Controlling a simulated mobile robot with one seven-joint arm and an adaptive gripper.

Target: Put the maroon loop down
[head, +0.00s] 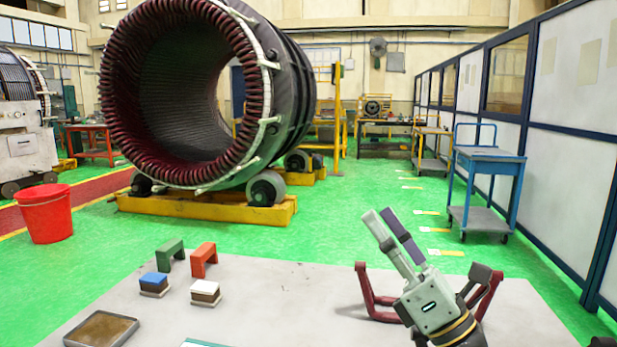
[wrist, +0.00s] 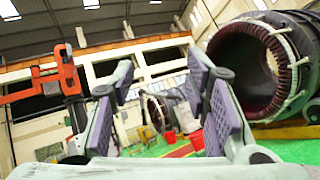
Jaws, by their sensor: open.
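The maroon loop (head: 366,289) is at the front right of the grey table in the head view. Its left bend and right side show; its middle is hidden behind my gripper and wrist. It appears to rest on the tabletop. My gripper (head: 386,218) is in front of the loop, its fingers pointing up and to the left, away from it. In the wrist view my gripper (wrist: 165,78) is open, its purple pads apart with nothing between them. The loop cannot be made out in the wrist view.
On the grey table (head: 290,310) are a green block (head: 170,252), an orange-red block (head: 204,259), a blue-topped piece (head: 154,282), a white-topped piece (head: 205,290) and a brown tray (head: 70,342). The table's middle is clear. The large stator (head: 290,85) stands behind.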

